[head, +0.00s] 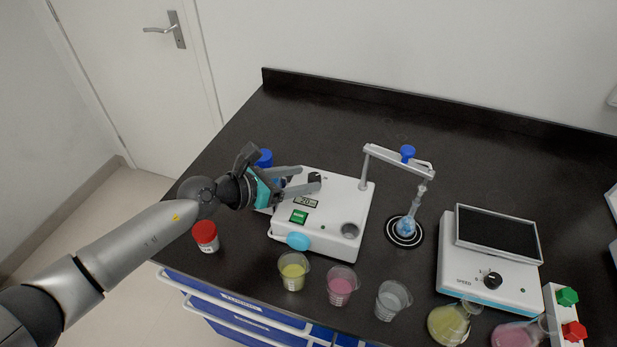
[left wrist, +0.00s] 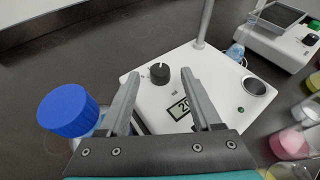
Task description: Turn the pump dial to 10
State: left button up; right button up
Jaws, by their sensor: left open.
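The display in the left wrist view (left wrist: 181,108) seems to begin with 20. My left gripper (head: 305,178) is open above the pump, its fingers on either side of the dial, without clear contact. My right gripper is out of view.
A blue-capped bottle (left wrist: 68,110) stands just left of the pump, close to my gripper. A red-capped jar (head: 205,236) is in front. A stand with a flask (head: 407,228), beakers (head: 340,285) and a stirrer (head: 490,275) fill the right. The rear bench is clear.

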aim_at(314, 179)
pick_arm(q)
jog(key=shift+x, duration=1.3)
grip_shut()
